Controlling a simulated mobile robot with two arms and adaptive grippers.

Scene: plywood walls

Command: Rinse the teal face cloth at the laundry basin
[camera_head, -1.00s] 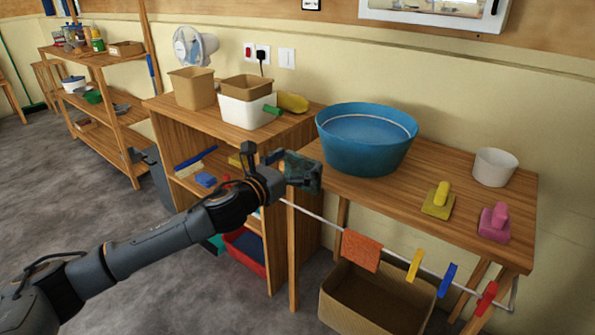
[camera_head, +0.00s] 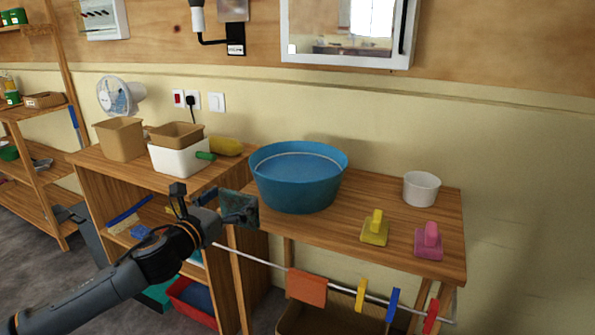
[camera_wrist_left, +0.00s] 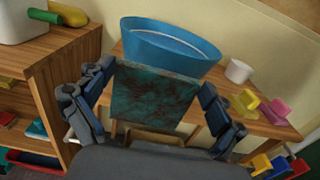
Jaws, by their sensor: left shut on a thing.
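The teal face cloth (camera_head: 240,209) is a dark, mottled teal square held in my left gripper (camera_head: 222,207), just left of the basin and in front of the table edge. The left wrist view shows the cloth (camera_wrist_left: 152,97) spread flat between the two fingers of the left gripper (camera_wrist_left: 152,108). The blue laundry basin (camera_head: 297,190) stands on the wooden table with a pale blue surface inside, like water. It also shows beyond the cloth in the left wrist view (camera_wrist_left: 172,50). The cloth is outside the basin. My right gripper is not in view.
The wooden table (camera_head: 340,225) also bears a white pot (camera_head: 421,188), a yellow brush (camera_head: 374,228) and a pink brush (camera_head: 429,240). Below its front edge runs a rail with an orange cloth (camera_head: 306,287) and coloured pegs. A shelf unit (camera_head: 235,270) stands at left.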

